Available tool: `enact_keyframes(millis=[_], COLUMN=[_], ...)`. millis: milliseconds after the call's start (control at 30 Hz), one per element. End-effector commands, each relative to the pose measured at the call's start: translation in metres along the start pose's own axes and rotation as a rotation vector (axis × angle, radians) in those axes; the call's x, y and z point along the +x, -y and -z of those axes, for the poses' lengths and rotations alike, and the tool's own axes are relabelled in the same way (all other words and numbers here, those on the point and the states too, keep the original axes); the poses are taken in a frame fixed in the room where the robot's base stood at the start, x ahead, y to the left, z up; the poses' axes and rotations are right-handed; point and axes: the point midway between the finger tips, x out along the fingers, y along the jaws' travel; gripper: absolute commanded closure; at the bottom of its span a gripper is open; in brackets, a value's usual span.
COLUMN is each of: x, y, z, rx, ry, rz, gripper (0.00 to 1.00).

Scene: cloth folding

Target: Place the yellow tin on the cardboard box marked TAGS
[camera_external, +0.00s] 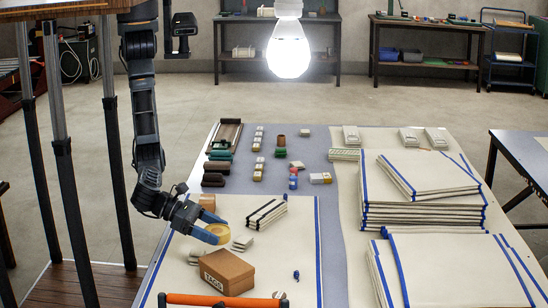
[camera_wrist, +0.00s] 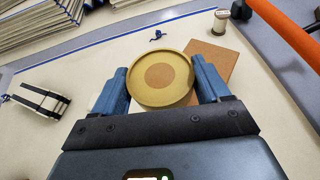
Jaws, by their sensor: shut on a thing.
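The yellow tin (camera_external: 219,232) is round, with a tan disc in its middle. It shows large in the wrist view (camera_wrist: 160,77). My gripper (camera_external: 213,235) has its blue fingers on either side of the tin and is shut on it. The tin is held above the table, behind the cardboard box. The brown cardboard box (camera_external: 227,271) marked TAGS stands near the front of the table. In the wrist view the box (camera_wrist: 213,58) lies beyond and to the right of the tin, partly hidden by the tin and a finger.
A strapped bundle of cloth (camera_external: 267,213) and small white blocks (camera_external: 242,242) lie near the box. A small blue item (camera_external: 296,275) is to its right. An orange bar (camera_external: 215,300) crosses the front edge. Cloth stacks (camera_external: 420,195) fill the right side.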

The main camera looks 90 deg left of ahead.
Motion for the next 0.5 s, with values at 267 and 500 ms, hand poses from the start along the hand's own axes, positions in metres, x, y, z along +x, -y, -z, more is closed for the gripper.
enact_keyframes(millis=[267,500], x=[0.012,0.012], y=[0.001,0.0], z=[0.032,0.032], rx=[0.002,0.0], ry=[0.0,0.0], rz=[0.0,0.0], gripper=[0.68,0.68])
